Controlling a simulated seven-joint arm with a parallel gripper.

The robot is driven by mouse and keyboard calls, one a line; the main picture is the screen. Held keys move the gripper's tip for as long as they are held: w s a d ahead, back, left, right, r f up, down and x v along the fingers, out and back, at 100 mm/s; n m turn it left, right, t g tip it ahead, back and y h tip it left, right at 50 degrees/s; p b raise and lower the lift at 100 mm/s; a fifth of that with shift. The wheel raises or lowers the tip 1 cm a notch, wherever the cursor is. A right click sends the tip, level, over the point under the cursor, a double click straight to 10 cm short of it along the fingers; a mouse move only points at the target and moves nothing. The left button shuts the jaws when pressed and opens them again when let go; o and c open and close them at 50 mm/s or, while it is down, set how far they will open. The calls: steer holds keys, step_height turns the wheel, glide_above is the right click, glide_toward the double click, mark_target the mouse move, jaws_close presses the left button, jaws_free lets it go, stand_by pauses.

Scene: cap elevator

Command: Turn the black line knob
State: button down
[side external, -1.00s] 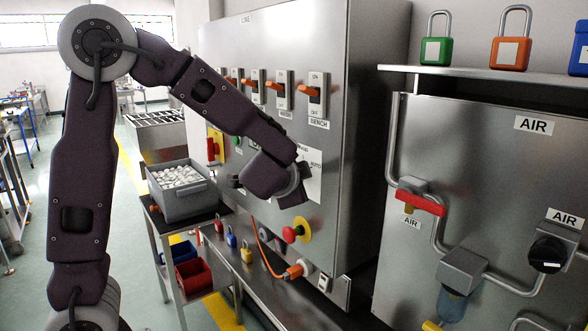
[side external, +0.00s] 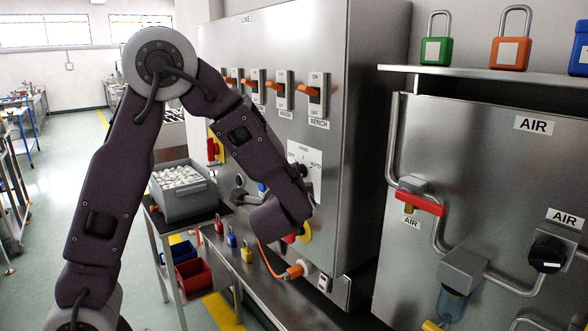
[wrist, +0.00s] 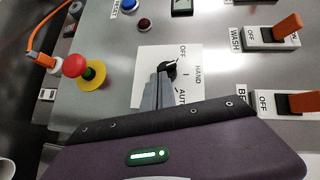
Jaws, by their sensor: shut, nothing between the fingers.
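The black knob (wrist: 169,67) sits on a white plate (wrist: 147,60) marked OFF, HAND and AUTO. The plate also shows in the side external view (side external: 313,186), partly covered by my wrist. My gripper (wrist: 162,78) is shut and empty. Its grey fingers reach to the knob in the wrist view and cover part of it. I cannot tell whether they touch it, nor clearly which mark the knob points to. In the side external view my wrist is in front of the cabinet, just below the knob, and the fingers are hidden.
A red emergency button on a yellow disc (wrist: 85,70) is close beside the plate. Orange switches (wrist: 288,27) and an orange cable plug (wrist: 40,60) are nearby. The steel cabinet (side external: 375,100) has a shelf below with small padlocks (side external: 246,254). A grey bin (side external: 188,203) stands left.

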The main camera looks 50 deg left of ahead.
steer(key=f+m+t+y, duration=0.1)
steer(key=m+t+y, duration=0.1)
steer(key=m, duration=0.1)
steer(key=shift+a+f, duration=0.3)
steer(key=shift+f, duration=0.05)
steer(key=shift+a+f, duration=0.15)
stand_by(1.5)
